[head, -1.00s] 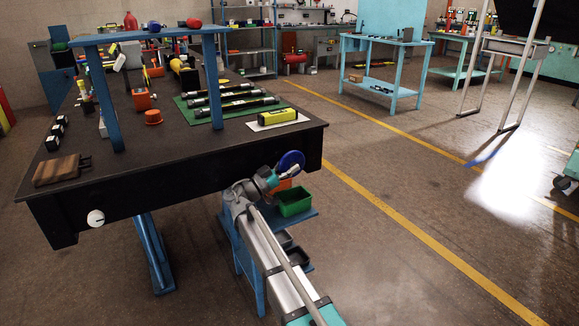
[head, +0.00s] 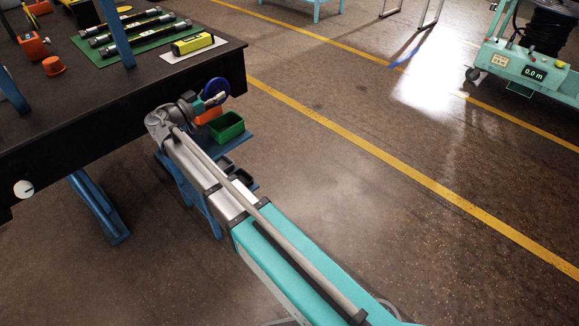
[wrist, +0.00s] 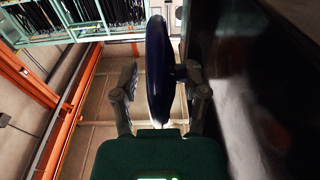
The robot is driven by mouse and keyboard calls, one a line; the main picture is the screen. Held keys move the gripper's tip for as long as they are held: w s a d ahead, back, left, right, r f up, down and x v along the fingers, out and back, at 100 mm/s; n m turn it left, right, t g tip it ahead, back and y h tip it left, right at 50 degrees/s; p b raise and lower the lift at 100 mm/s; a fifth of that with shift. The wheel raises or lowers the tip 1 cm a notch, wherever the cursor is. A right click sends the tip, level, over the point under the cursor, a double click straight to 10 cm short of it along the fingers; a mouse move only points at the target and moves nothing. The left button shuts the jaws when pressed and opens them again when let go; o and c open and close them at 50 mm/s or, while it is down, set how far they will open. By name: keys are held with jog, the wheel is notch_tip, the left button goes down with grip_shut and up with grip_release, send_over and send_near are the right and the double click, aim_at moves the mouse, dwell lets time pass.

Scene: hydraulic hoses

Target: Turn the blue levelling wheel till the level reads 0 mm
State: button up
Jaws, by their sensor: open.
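The blue levelling wheel (head: 216,90) is at the right end of the dark bench, just beyond its edge. In the wrist view the wheel (wrist: 157,70) is edge-on and dark, standing between my two fingers. My gripper (wrist: 158,88) is open, with one finger on each side of the wheel. I cannot tell whether the right finger touches it or the hub behind it. In the head view my gripper (head: 207,101) is beside the wheel and partly hidden. A yellow level (head: 193,44) lies on a white sheet on the bench; its reading is too small to read.
The black bench top (head: 100,100) carries hoses on a green mat (head: 88,50) and an orange cup (head: 53,66). A green bin (head: 226,127) stands below the wheel. A teal cart (head: 525,68) showing "0.0 m" is at the right. The floor between is clear.

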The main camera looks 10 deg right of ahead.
jog(key=shift+r+y+p, duration=0.25)
jog(key=shift+y+p, duration=0.15)
jog(key=shift+p, duration=0.25)
jog(key=v, duration=1.4)
jog(key=s+d+f+n+g+y+b, duration=0.1)
jog(key=d+f+n+g+y, duration=0.15)
jog(key=d+f, duration=0.45)
jog(key=s+d+f+n+g+y+b, duration=0.15)
jog(key=d+f+g, duration=0.25)
jog(key=d, duration=0.8)
jog(key=s+d+f+n+g+y, duration=0.1)
jog(key=s+d+f+n+y, duration=0.1)
jog(key=d, duration=0.4)
jog(key=s+d+f+n+g+y+b, duration=0.1)
jog(key=s+d+f+n+g+y, duration=0.1)
jog(key=s+d+f, duration=0.3)
jog(key=shift+d+f+y, duration=0.35)
jog(key=shift+f+y, duration=0.35)
jog(key=shift+f, duration=0.3)
